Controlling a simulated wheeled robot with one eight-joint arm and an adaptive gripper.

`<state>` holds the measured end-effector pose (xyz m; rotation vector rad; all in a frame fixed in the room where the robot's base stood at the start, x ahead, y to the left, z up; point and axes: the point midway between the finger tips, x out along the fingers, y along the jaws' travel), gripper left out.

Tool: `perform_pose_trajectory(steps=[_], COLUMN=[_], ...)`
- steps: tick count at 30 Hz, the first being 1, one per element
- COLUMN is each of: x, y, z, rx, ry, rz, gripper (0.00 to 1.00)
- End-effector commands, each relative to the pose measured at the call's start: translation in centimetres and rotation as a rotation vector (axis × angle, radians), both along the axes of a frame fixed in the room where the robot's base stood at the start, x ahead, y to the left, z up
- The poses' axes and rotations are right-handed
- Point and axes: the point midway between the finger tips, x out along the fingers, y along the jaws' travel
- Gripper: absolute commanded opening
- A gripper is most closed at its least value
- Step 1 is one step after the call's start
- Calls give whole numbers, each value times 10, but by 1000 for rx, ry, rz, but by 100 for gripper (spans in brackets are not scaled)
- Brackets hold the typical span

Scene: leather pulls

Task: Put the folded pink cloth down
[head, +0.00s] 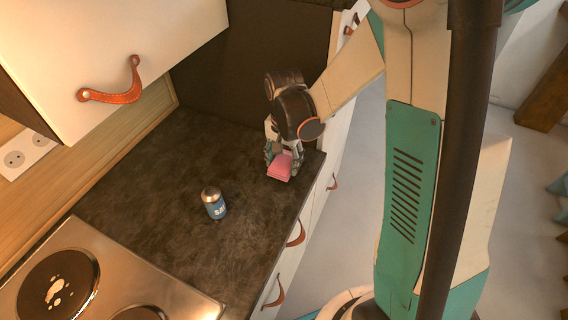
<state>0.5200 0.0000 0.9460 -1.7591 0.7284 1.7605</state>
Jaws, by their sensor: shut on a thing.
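The folded pink cloth (281,167) is a small pink block at the right front edge of the dark countertop (160,190). My gripper (282,152) points down and is shut on the cloth, with the fingers at its upper part. The cloth is at or just above the counter surface; I cannot tell whether it touches. My gripper hides part of the cloth's far side.
A salt shaker (214,204) stands on the counter to the left of the cloth. A metal stove (105,280) lies at the lower left. A wall cabinet (110,50) with a leather pull hangs at upper left. The counter's back left is clear.

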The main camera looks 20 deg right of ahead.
Motion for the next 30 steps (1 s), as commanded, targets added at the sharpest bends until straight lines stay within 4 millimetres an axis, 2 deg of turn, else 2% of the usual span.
perform_pose_trajectory(steps=[1, 3, 14, 15, 17, 30], x=[0, 0, 0, 0, 0, 0], y=[0, 0, 0, 0, 0, 0], z=[-9, -12, -15, -14, -14, -9], rx=[0, 0, 0, 0, 0, 0], ry=[0, 0, 0, 0, 0, 0], rz=[0, 0, 0, 0, 0, 0], gripper=[15, 15, 15, 62, 73, 73])
